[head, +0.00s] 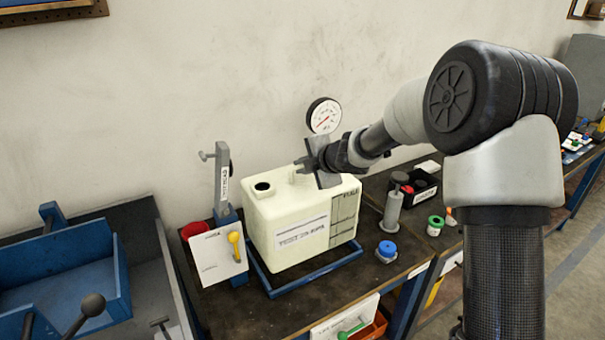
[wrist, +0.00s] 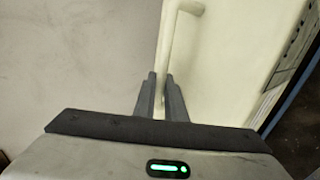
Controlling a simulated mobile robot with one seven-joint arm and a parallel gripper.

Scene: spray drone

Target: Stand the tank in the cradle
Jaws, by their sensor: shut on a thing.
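The tank (head: 285,238) is a pale cream box with a dark open filler hole on top and a label on its front. It stands upright at the blue cradle (head: 318,276), whose front rail shows below it; whether the tank's base rests fully inside is hidden. My gripper (head: 303,167) is at the tank's top, near the back right. In the wrist view, my gripper (wrist: 160,98) is shut on the tank's pale handle (wrist: 168,50), with the fingers on either side of it. The tank (wrist: 235,50) fills the right of that view.
A gauge (head: 323,115) is behind. A blue cap (head: 386,251), a grey cylinder (head: 392,212) and a black bin (head: 425,182) are to the right.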

